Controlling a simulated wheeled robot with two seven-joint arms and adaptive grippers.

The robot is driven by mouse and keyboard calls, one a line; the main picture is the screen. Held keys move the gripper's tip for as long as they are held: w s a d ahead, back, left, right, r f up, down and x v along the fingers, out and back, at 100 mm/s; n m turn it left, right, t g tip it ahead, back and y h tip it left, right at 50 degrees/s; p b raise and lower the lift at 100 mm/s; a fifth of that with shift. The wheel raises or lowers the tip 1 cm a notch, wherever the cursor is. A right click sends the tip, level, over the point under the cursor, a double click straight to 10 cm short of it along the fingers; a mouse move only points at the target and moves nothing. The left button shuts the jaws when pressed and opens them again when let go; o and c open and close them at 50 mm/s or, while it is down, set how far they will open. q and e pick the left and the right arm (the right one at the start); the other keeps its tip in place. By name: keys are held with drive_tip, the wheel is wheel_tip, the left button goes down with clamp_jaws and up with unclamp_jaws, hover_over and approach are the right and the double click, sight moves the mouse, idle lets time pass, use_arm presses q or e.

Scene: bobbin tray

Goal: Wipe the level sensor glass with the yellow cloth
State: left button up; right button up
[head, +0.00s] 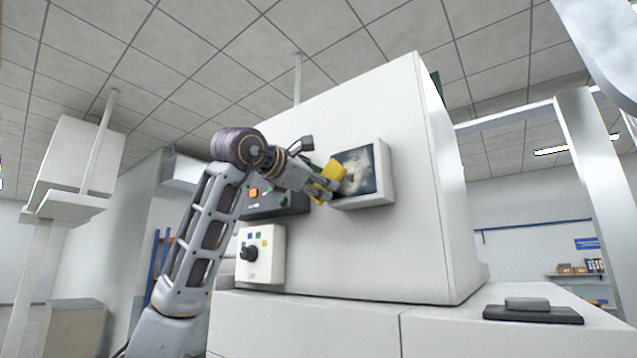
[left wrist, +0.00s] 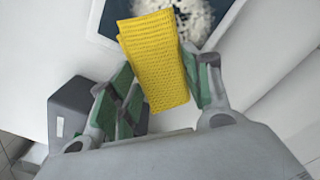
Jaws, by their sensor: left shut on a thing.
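The level sensor glass (head: 374,167) is a dark pane in a white frame on the side of a big white machine. A pale, dusty smear covers its middle. It also shows at the top of the left wrist view (left wrist: 119,12), with the pale smear to the right. My left gripper (head: 325,182) is shut on the yellow cloth (head: 334,169), just left of the glass. The folded cloth (left wrist: 155,60) sticks out past the green-padded fingers and overlaps the pane in the left wrist view. I cannot tell whether it touches the glass. My right gripper is not in view.
A dark control box (head: 293,204) with an orange and a green button sits beside my left gripper. Below it is a white box with a black knob (head: 250,253). A grey block lies on a dark pad (head: 533,315) on the white ledge at right.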

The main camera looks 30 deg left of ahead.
sight(336, 180)
use_arm(q)
drive_tip(key=shift+w, duration=1.1)
idle(1.0)
drive_tip(key=shift+d, duration=0.2)
drive_tip(key=shift+s+d, duration=0.2)
drive_tip(key=shift+d, duration=1.5)
drive_tip(key=shift+d, duration=0.1)
drive_tip(key=shift+d, duration=1.75)
drive_tip(key=shift+s+d, duration=0.2)
drive_tip(key=shift+d, duration=1.6)
drive_tip(key=shift+r, duration=0.1)
drive_tip(key=shift+r, duration=0.8)
